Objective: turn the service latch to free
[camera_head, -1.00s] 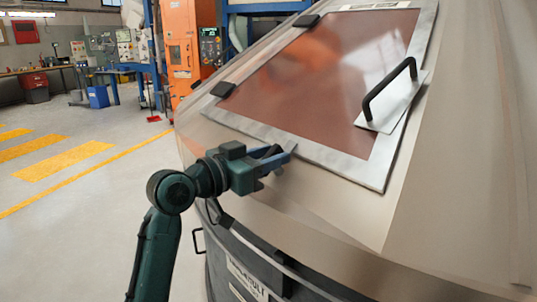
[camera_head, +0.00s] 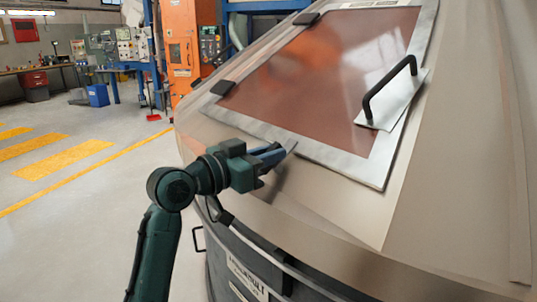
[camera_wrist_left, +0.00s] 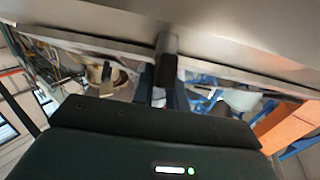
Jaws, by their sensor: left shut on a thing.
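My left gripper (camera_head: 276,154) is at the lower left edge of the sloped hatch frame on the beige housing. Its bluish fingers are shut on a small part that they mostly hide, which I take to be the service latch. In the left wrist view a dark grey latch piece (camera_wrist_left: 166,62) sticks down from the pale metal edge, and the gripper's fingers (camera_wrist_left: 160,92) meet it. The latch's exact angle and any markings are hidden. My right gripper is not in view.
The reddish-brown hatch panel (camera_head: 318,75) has a grey metal frame and a black handle (camera_head: 388,88) at its right. Black hinges sit along its left edge. Below is a dark drum with a label (camera_head: 246,277). Open floor (camera_head: 95,235) lies at the left.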

